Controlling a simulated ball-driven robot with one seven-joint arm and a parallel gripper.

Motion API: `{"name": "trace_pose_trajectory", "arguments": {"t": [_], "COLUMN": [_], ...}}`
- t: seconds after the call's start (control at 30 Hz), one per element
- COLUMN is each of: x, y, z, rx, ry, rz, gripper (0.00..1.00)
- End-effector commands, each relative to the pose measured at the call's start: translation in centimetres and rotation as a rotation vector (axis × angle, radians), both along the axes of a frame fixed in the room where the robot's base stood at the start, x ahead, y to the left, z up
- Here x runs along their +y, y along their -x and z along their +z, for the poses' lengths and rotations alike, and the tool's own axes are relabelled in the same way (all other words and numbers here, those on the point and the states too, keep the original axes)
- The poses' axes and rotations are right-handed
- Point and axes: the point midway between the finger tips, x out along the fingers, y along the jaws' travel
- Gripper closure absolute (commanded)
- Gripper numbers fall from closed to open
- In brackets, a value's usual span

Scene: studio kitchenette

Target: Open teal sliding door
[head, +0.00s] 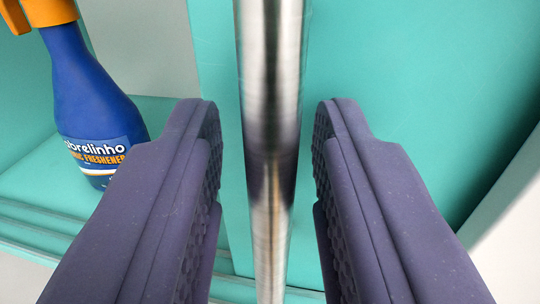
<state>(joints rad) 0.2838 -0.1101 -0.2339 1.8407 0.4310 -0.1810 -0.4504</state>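The teal sliding door (400,70) fills the middle and right of the view. An upright steel bar handle (268,110) runs in front of it from the top of the view to the bottom. My gripper (268,140) is open, with one dark purple finger on each side of the handle. A gap shows between each finger and the bar, so neither finger appears to touch it. The handle's ends are out of view.
Left of the door's edge the cabinet is open. A blue spray bottle with an orange top (90,100) stands on the teal shelf (30,170) inside. Rails (35,232) run along the shelf's front. A pale panel (510,220) lies at the right edge.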

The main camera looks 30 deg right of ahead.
Motion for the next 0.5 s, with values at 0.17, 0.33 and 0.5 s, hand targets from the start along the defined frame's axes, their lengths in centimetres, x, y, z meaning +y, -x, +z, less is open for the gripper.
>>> {"name": "trace_pose_trajectory", "arguments": {"t": [0.17, 0.33, 0.5], "x": [0.8, 2.6, 3.9], "y": [1.3, 4.0, 6.0], "z": [0.2, 0.3, 0.1], "rx": [-0.003, -0.001, -0.001], "ry": [-0.002, 0.000, 0.000], "rz": [0.000, -0.001, -0.001], "gripper": [0.68, 0.68, 0.68]}}
